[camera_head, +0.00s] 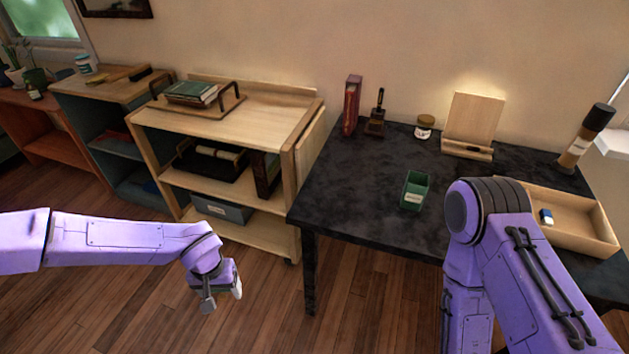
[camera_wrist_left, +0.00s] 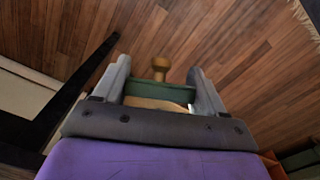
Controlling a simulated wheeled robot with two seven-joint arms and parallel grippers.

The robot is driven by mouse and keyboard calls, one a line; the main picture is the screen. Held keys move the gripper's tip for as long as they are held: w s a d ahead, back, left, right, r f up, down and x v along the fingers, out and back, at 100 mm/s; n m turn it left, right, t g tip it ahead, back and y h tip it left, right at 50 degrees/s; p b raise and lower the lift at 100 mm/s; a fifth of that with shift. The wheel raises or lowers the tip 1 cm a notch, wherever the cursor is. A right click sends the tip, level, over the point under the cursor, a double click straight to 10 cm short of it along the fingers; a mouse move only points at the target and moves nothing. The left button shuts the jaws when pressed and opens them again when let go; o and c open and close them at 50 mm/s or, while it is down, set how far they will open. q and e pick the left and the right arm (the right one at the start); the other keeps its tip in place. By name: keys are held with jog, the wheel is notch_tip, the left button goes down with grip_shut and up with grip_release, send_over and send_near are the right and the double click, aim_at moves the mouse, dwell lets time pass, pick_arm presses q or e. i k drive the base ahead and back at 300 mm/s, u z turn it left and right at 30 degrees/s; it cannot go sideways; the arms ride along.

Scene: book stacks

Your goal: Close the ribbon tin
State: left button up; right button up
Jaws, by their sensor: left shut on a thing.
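The ribbon tin appears to be the small dark-green open box (camera_head: 414,191) with a pale label, upright on the dark table (camera_head: 350,225). My left gripper (camera_head: 223,295) is low over the floor, left of the table and well apart from the tin. In the left wrist view its fingers (camera_wrist_left: 163,88) are shut on a green piece with a wooden knob (camera_wrist_left: 160,68), which looks like the tin's lid. The head view does not show this piece clearly. My right arm reaches over the table's front, right of the tin; its gripper is not visible.
A wooden tray (camera_head: 575,222) holding a blue-and-white block lies on the table's right. A red book (camera_head: 352,105), a stamp (camera_head: 377,113), a small jar (camera_head: 424,127), a wooden stand (camera_head: 473,122) and a dark-topped bottle (camera_head: 585,138) line the back. A shelf cart (camera_head: 262,110) stands left.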

aim_at(415, 186)
jog(key=u, duration=2)
jog(key=i, duration=3.5)
jog(key=z, duration=4.65)
jog(key=i, duration=0.5)
jog(key=u, duration=0.05)
